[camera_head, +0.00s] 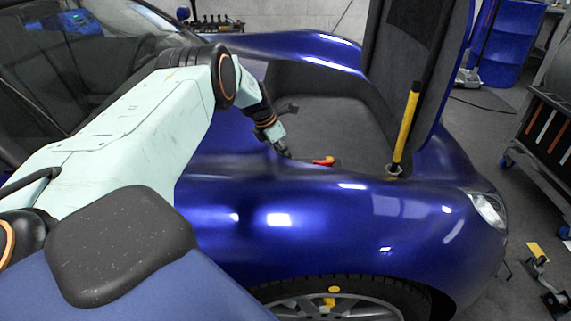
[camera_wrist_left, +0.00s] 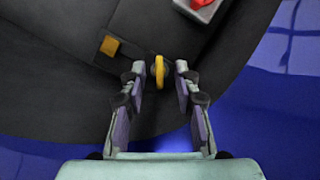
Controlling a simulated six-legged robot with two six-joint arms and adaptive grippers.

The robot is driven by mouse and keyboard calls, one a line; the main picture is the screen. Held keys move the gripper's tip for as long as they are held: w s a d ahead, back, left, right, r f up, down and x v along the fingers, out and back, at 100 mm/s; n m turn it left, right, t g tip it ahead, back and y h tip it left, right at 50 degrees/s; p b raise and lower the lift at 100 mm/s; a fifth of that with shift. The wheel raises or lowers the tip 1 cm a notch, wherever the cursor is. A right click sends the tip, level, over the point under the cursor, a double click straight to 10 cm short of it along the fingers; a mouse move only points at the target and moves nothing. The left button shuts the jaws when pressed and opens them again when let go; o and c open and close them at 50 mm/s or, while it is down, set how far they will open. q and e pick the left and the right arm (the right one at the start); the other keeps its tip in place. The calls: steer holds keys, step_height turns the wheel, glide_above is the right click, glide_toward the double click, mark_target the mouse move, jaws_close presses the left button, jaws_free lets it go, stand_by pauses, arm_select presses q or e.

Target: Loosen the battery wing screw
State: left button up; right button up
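A small yellow part (camera_wrist_left: 158,72), which looks like the battery wing screw, shows edge-on in the left wrist view, over the dark floor of the car's front compartment. My left gripper (camera_wrist_left: 160,68) is open, with one fingertip on each side of the yellow part. A narrow gap shows on both sides, wider on the right, so no grip on it is visible. In the head view my left gripper (camera_head: 284,152) reaches down into the compartment behind the blue fender, and its fingertips are partly hidden there. The yellow part is hidden in the head view. My right gripper is in neither view.
A red part (camera_head: 323,161) sits near the fender edge; a red part on a grey block (camera_wrist_left: 204,8) shows in the wrist view. A yellow tab (camera_wrist_left: 109,46) lies left of the fingers. A yellow-and-black strut (camera_head: 405,130) stands right, beside the raised hood (camera_head: 410,60).

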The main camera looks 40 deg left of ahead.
arm_select(q)
steer(key=shift+b+x, duration=0.75)
steer(key=shift+x, duration=0.7)
steer(key=shift+c, duration=0.2)
jaws_close()
